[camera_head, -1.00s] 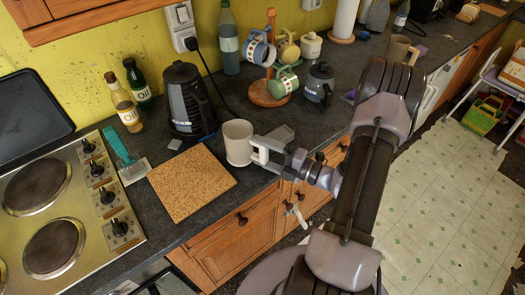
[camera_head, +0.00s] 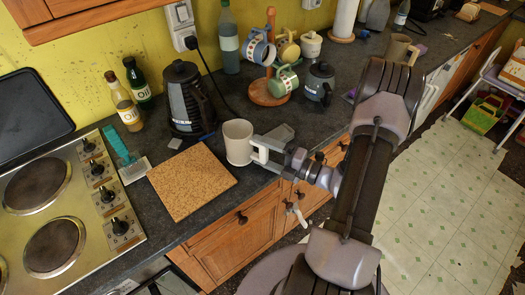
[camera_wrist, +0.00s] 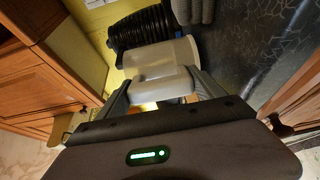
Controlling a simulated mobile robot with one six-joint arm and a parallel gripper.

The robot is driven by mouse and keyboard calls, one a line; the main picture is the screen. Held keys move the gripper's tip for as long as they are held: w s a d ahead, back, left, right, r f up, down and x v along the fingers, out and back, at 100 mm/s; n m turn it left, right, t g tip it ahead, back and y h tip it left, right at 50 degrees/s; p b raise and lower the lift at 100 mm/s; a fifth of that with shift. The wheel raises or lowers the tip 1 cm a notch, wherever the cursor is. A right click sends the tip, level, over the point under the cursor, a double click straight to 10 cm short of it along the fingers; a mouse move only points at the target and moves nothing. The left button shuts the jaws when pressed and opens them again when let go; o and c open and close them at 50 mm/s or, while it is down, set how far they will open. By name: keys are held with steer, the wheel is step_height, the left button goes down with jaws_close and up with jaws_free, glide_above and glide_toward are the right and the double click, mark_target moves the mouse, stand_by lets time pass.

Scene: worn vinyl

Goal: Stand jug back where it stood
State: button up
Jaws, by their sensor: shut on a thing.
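The jug (camera_head: 238,143) is a plain off-white, cylinder-shaped vessel, upright beside the right corner of the cork board. My gripper (camera_head: 262,151) reaches it from the right and is shut on its handle side. I cannot tell whether the jug's base touches the worktop or hangs just above it. In the wrist view the pale jug (camera_wrist: 160,62) lies between my fingers (camera_wrist: 161,90), with a dark ribbed object behind it.
The cork board (camera_head: 191,181) lies left of the jug, with the hob (camera_head: 70,205) beyond. A black kettle (camera_head: 188,97) stands behind it. A mug tree (camera_head: 270,75) and dark lidded pot (camera_head: 319,83) stand further right. The worktop (camera_head: 232,105) is bare behind the jug.

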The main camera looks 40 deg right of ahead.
steer(key=shift+f+b, duration=0.3)
steer(key=shift+f, duration=0.2)
stand_by(0.3)
steer(key=o, duration=2.1)
steer(key=shift+s, duration=0.15)
steer(key=shift+p+v, duration=0.5)
steer(key=shift+v, duration=3.4)
steer(key=p+v, duration=0.2)
steer(key=v, duration=1.5)
steer(key=shift+s, duration=0.2)
